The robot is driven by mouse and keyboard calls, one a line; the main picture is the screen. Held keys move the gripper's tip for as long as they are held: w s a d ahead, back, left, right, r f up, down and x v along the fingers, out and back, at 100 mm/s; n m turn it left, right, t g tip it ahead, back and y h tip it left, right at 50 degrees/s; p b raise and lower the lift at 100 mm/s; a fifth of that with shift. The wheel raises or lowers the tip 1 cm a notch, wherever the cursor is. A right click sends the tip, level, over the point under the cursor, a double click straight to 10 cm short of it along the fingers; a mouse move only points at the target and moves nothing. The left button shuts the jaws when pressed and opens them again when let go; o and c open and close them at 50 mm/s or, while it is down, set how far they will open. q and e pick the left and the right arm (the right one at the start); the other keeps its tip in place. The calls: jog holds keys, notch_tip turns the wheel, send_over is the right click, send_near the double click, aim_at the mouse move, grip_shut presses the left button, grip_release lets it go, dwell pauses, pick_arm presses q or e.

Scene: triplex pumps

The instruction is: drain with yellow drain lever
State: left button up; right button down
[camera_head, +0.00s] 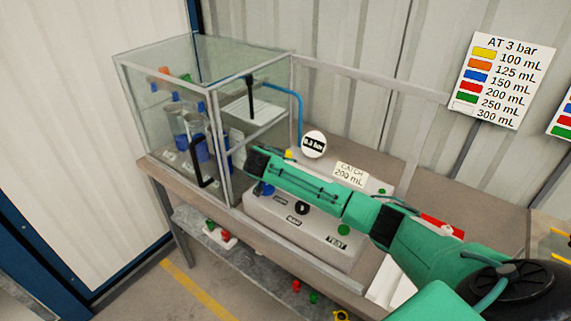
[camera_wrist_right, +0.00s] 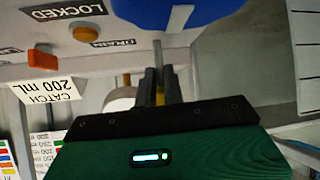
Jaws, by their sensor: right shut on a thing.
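My right arm reaches in from the right in the head view, and its gripper (camera_head: 257,163) is at the left end of the pump unit, by the glass cabinet. In the right wrist view the gripper (camera_wrist_right: 160,80) is shut around a thin lever. A yellow part, the yellow drain lever (camera_wrist_right: 160,96), shows between the fingers; a grey rod runs on above it. A DRAIN label (camera_wrist_right: 112,42) is beside the fingers on the panel. In the head view the arm hides the lever. My left gripper is not in view.
The pump unit (camera_head: 285,230) stands on the bench, with a gauge (camera_head: 314,144) reading 0.3 bar and a CATCH 200 mL card (camera_head: 350,174). The glass cabinet (camera_head: 160,110) holds vessels. A blue round part (camera_wrist_right: 180,12) is close above the fingers. A chart (camera_head: 496,80) hangs behind.

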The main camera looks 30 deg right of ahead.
jog(key=shift+w+d+r, duration=0.2)
jog(key=shift+r, duration=0.35)
jog(key=c, duration=1.4)
grip_release()
jog(key=shift+c, duration=0.2)
jog(key=shift+o, duration=1.2)
jog(key=shift+a+f, duration=0.1)
jog(key=shift+f, duration=0.05)
jog(key=shift+s, duration=0.1)
jog(key=shift+a+f, duration=0.1)
jog(key=b+v, duration=0.3)
jog(key=v, duration=1.1)
